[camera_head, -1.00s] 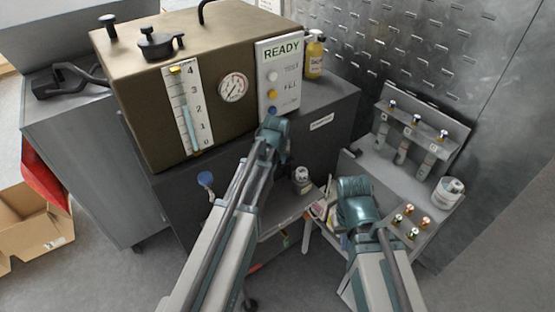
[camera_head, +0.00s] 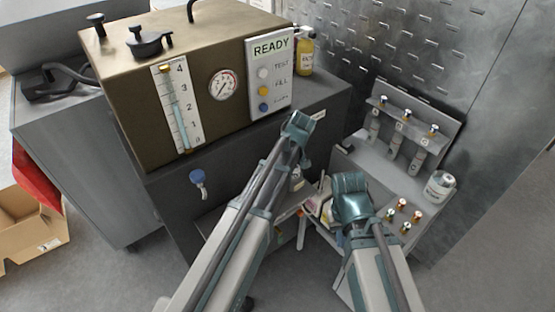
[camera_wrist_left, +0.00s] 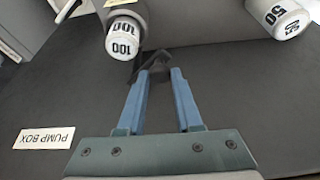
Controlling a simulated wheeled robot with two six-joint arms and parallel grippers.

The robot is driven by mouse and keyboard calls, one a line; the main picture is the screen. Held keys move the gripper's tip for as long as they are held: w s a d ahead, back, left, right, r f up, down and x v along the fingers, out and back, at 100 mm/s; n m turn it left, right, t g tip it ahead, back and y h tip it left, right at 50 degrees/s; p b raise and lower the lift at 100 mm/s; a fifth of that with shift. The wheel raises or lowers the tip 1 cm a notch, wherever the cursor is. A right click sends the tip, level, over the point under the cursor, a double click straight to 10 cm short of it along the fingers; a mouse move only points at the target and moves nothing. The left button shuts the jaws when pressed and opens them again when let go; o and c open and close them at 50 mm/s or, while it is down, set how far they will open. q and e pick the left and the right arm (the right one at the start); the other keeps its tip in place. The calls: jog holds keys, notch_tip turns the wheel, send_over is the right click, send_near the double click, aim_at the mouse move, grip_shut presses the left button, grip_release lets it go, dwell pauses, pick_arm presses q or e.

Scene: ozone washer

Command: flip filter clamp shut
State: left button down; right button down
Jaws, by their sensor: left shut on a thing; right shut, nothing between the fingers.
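In the left wrist view, a filter with a white end marked 100 (camera_wrist_left: 122,38) is at the upper left. A dark clamp piece (camera_wrist_left: 153,64) lies beside it, at the tips of my left gripper's blue fingers. My left gripper (camera_wrist_left: 158,74) is shut on this dark piece. A second filter marked 50 (camera_wrist_left: 280,15) is at the upper right. In the head view my left gripper (camera_head: 302,158) is in front of the dark cabinet, below the READY panel. My right gripper (camera_head: 350,188) is shut and empty by the grey rack; its fingertips are mostly hidden.
A brown box with a gauge (camera_head: 222,85) and READY panel (camera_head: 270,75) stands on the dark cabinet. A blue-handled tap (camera_head: 197,178) is on its front. A rack (camera_head: 350,150) with several vials and a white jar (camera_head: 439,186) is at right. A PUMP BOX label (camera_wrist_left: 45,138) shows upside down.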

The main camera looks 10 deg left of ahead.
pick_arm(q)
jog(key=d+n+g, duration=0.1)
jog(key=n, duration=0.1)
jog(key=w+d+n, duration=0.1)
jog(key=n, duration=0.1)
jog(key=shift+w+d+n+g+y, duration=0.2)
jog(key=shift+d+n+g+y, duration=0.1)
jog(key=shift+d+g, duration=0.1)
jog(key=shift+w+d+n+g, duration=0.3)
jog(key=shift+n, duration=0.5)
jog(key=shift+w+d+n+g, duration=0.25)
jog(key=shift+d+n+g, duration=0.1)
jog(key=shift+n, duration=0.45)
jog(key=shift+w+d+n+g, duration=0.25)
jog(key=shift+w+d+n, duration=0.05)
jog(key=shift+n, duration=0.5)
jog(key=c, duration=0.9)
grip_release()
jog(key=shift+o, duration=0.2)
jog(key=shift+r, duration=0.1)
jog(key=p+v, duration=1.2)
jog(key=v, duration=0.1)
jog(key=shift+d+r+p, duration=0.2)
jog(key=shift+d+p, duration=0.1)
jog(key=shift+p, duration=0.1)
